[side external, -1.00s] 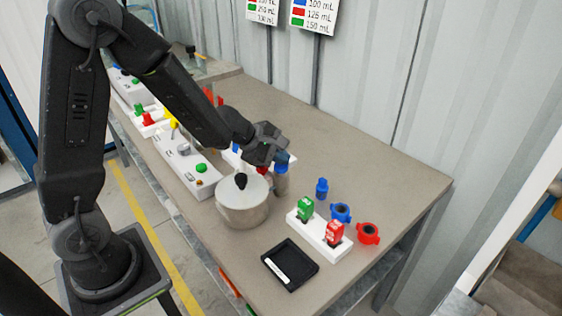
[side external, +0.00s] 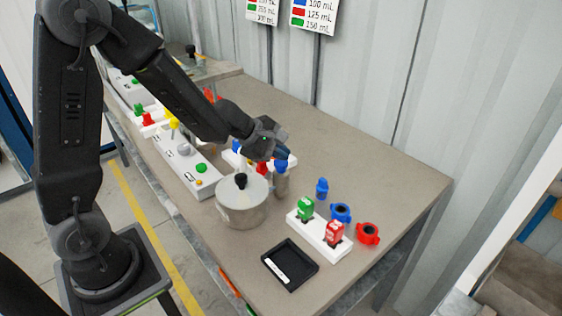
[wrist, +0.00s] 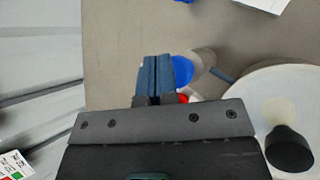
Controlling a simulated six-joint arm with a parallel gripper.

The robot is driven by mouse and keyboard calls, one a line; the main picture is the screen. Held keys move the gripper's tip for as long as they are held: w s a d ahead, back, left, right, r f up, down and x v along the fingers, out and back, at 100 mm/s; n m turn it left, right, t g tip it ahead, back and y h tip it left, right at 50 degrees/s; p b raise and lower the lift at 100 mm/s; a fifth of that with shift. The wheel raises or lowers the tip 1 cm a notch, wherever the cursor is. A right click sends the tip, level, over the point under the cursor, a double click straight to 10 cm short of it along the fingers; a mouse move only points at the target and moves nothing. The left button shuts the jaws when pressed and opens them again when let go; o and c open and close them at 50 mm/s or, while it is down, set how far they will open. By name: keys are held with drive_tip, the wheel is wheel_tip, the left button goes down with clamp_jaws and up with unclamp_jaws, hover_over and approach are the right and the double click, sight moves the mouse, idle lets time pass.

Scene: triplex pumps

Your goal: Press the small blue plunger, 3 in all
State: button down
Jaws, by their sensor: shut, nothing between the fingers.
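My gripper (side external: 286,153) is shut and empty, its two blue fingers (wrist: 155,72) pressed together. It is over the white pump block, close to a blue cap (side external: 281,164) on an upright grey cylinder (side external: 281,186). In the wrist view this cap (wrist: 182,70) is just right of the fingertips; I cannot tell whether they touch. A red part (side external: 262,168) is beside it, partly hidden. Another blue part (side external: 237,146) is at the block's far left end. I cannot tell for sure which blue part is the small plunger.
A metal pot (side external: 243,208) with a black knob stands close in front. To the right are a small blue piece (side external: 322,188), a blue ring (side external: 341,212), a red ring (side external: 368,233) and a white rack (side external: 318,238). A black tray (side external: 290,264) lies nearer.

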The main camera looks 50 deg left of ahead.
sight(281, 163)
drive_tip(key=shift+r, duration=0.45)
drive_tip(key=shift+r, duration=2.5)
